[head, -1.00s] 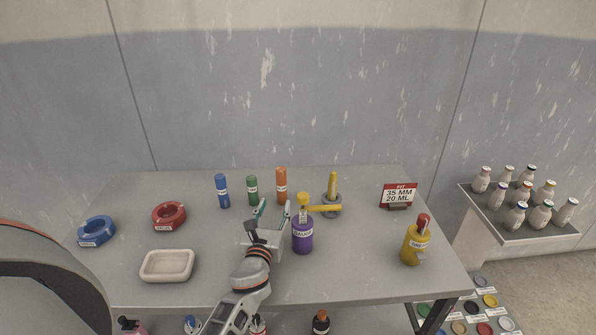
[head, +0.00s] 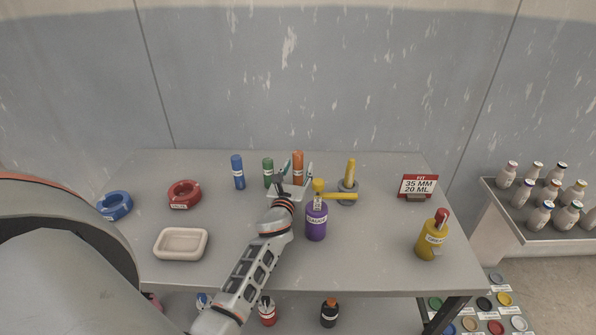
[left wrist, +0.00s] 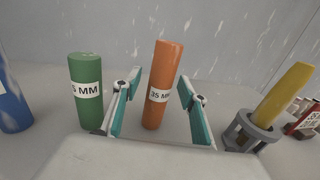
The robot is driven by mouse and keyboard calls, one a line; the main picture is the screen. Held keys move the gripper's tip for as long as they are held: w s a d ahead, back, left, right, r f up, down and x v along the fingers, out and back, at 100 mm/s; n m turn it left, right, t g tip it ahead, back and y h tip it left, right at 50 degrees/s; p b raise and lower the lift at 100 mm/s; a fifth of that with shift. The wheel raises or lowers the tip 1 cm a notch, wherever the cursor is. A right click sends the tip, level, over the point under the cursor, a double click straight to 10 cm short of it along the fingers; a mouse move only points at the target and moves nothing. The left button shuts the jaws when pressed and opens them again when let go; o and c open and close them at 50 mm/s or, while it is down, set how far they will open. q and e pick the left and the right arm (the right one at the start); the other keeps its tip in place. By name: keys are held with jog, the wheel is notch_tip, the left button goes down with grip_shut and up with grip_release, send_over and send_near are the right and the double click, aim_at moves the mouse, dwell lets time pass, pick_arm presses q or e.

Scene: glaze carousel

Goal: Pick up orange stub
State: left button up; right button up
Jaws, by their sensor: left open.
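The orange stub (head: 298,164) stands upright near the back of the table, to the right of the green stub (head: 268,172). In the left wrist view the orange stub (left wrist: 163,85) carries a white label that seems to read 35 MM. My left gripper (head: 297,172) is open and points at it. In the left wrist view its teal-padded fingers (left wrist: 158,105) lie on either side of the stub, with gaps showing on both sides. The stub's base is partly hidden by the gripper in the head view. My right gripper is not in view.
The green stub (left wrist: 86,92) stands close beside the left finger. A yellow stub (head: 350,172) in a grey holder (head: 347,187) stands to the right. A purple bottle (head: 316,222) stands in front, near my forearm. A blue stub (head: 238,172) is further left.

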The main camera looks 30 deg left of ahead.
pick_arm(q)
grip_shut()
jog(key=shift+r, duration=0.1)
